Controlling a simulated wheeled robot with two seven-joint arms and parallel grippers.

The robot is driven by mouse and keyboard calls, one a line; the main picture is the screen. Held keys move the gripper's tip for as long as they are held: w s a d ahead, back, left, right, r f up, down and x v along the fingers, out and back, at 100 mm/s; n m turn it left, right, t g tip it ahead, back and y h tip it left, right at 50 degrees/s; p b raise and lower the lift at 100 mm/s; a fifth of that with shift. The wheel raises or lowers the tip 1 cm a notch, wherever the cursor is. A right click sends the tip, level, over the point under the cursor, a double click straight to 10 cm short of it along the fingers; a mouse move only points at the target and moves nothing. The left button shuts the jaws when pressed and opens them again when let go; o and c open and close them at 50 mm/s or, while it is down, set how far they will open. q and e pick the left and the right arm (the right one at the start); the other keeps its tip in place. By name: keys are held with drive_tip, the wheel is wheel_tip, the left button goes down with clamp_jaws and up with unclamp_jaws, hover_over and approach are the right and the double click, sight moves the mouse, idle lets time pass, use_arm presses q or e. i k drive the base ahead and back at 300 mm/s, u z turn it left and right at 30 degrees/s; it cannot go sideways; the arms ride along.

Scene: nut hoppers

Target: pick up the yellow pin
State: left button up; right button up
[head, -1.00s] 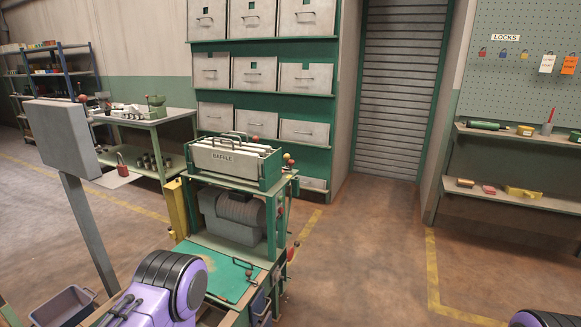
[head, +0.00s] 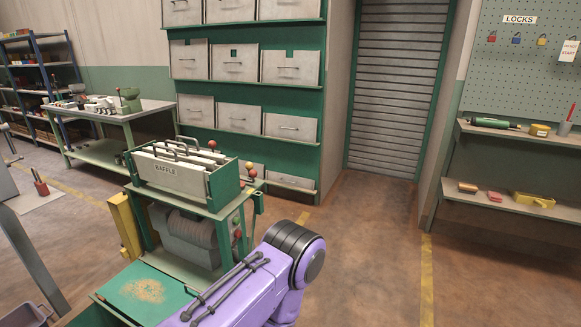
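A small yellow ball knob (head: 249,165), which may be the head of the yellow pin, shows at the right end of the machine's top. A red ball knob (head: 252,173) is just below it, and another red knob (head: 212,145) stands a little to the left. The machine carries a green-framed box of grey plates labelled BAFFLE (head: 180,172). A purple arm of mine reaches up from the bottom in front of the machine's right side and hides part of it. Neither gripper is in view. Any pin shaft is too small to make out.
A green tray (head: 140,292) with tan grains lies at the machine's front. A workbench (head: 130,112) stands at the back left and a drawer rack (head: 255,95) behind the machine. A wall shelf (head: 520,136) is at the right. The floor (head: 375,235) right of the machine is clear.

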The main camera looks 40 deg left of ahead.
sight(249, 166)
drive_tip(key=u, duration=0.1)
drive_tip(key=i, duration=0.85)
drive_tip(key=u, duration=0.4)
